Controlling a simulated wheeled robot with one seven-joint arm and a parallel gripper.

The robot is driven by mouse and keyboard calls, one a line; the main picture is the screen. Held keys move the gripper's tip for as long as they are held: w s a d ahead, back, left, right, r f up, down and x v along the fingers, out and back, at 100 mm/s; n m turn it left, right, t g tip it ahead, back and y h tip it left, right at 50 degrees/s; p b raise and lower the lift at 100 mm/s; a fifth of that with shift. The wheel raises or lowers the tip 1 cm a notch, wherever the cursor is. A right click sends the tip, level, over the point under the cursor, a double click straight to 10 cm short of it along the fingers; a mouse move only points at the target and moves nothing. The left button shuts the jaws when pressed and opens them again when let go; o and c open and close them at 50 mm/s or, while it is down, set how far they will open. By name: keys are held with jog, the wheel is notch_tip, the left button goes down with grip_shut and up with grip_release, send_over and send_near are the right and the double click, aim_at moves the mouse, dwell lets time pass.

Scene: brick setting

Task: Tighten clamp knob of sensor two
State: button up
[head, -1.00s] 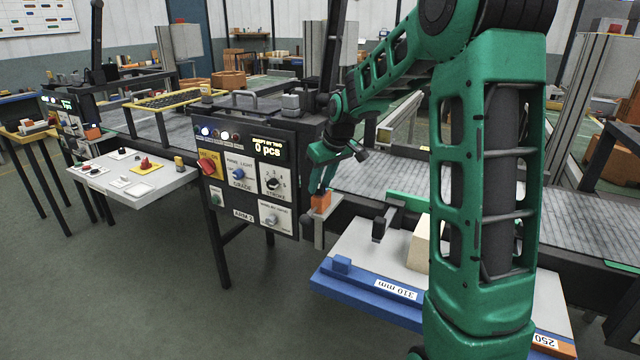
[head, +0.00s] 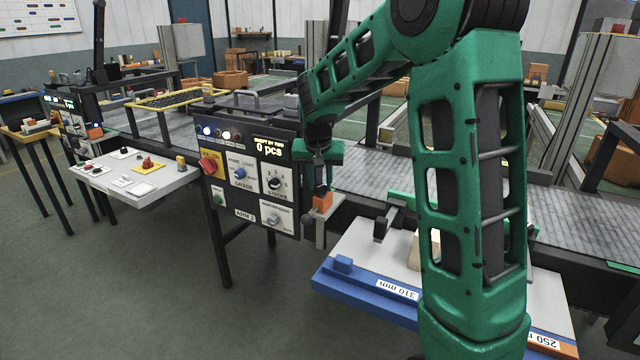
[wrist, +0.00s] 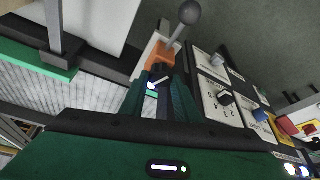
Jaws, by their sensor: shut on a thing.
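Sensor two's orange block (head: 322,202) sits on a pale bracket at the conveyor's near edge, right of the control panel. My gripper (head: 322,183) points down onto it from above. In the wrist view, my gripper's fingers (wrist: 160,82) are shut close against the orange block (wrist: 165,48), on the dark clamp knob, which they mostly hide. A rod with a grey ball end (wrist: 190,12) sticks out past the block. That ball (head: 308,217) hangs low left of the block in the head view. Small blue-white and green patches show between the fingers.
The control panel (head: 250,178) with its knobs stands close on the left. A pale table with a blue rail (head: 365,293) lies at the front right. The conveyor (head: 380,180) runs behind. My own arm hides part of the table and conveyor.

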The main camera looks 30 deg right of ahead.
jog(key=shift+w+a+r, duration=0.15)
jog(key=shift+w+a, duration=0.05)
jog(key=shift+w, duration=0.05)
dwell(0.3)
jog(key=o, duration=1)
jog(key=shift+o, duration=0.2)
jog(key=shift+s, duration=0.1)
jog(key=shift+d, duration=0.1)
jog(key=v, duration=1)
jog(key=shift+r, duration=0.25)
